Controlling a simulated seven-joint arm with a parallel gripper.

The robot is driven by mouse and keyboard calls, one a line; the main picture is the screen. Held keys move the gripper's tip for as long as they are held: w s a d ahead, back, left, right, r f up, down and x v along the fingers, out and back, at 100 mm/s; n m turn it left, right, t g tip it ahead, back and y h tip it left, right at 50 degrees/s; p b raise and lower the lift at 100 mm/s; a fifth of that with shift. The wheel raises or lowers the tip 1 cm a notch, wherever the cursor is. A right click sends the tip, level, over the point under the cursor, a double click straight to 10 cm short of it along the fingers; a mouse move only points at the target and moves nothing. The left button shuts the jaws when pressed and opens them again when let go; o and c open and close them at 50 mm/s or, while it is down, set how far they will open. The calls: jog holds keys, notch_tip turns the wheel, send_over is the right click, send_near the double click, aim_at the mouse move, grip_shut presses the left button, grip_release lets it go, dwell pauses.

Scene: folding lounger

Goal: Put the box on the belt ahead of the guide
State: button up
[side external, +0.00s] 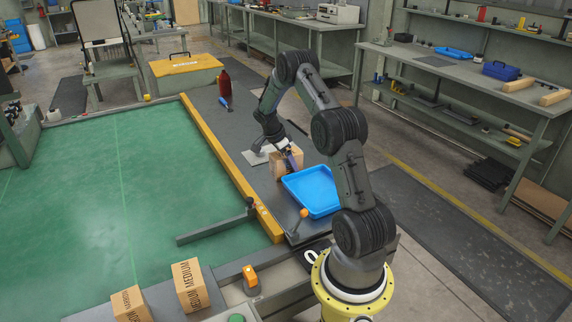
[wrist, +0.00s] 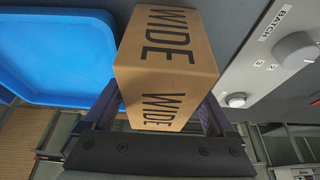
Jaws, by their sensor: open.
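A cardboard box (side external: 278,167) marked WIDE stands on the dark grey bench strip beside the belt. It fills the middle of the wrist view (wrist: 160,45). My gripper (side external: 291,158) is at the box, with its fingers open on either side of it in the wrist view (wrist: 160,112). I cannot tell whether either finger touches it. The green belt (side external: 90,180) lies to the left, behind a yellow rail (side external: 225,165). The guide, a dark bar (side external: 215,231), reaches out over the belt near its front end.
A blue tray (side external: 318,192) sits right beside the box. A light panel with knobs (wrist: 265,65) is on its other side. A red bottle (side external: 225,87) stands farther back. Two cardboard boxes (side external: 190,284) (side external: 130,303) are at the front left. The belt surface behind the guide is clear.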

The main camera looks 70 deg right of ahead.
jog(key=shift+f, duration=0.2)
dwell(0.4)
grip_shut()
dwell(0.4)
jog(key=shift+r, duration=0.1)
jog(key=shift+r, duration=0.55)
notch_tip(320, 180, up, 3)
jog(key=shift+f, duration=0.1)
jog(key=s+a+r, duration=0.7)
jog(key=a+r, duration=0.2)
jog(key=a, duration=0.3)
jog(key=shift+s+r, duration=0.15)
jog(key=shift+r, duration=0.05)
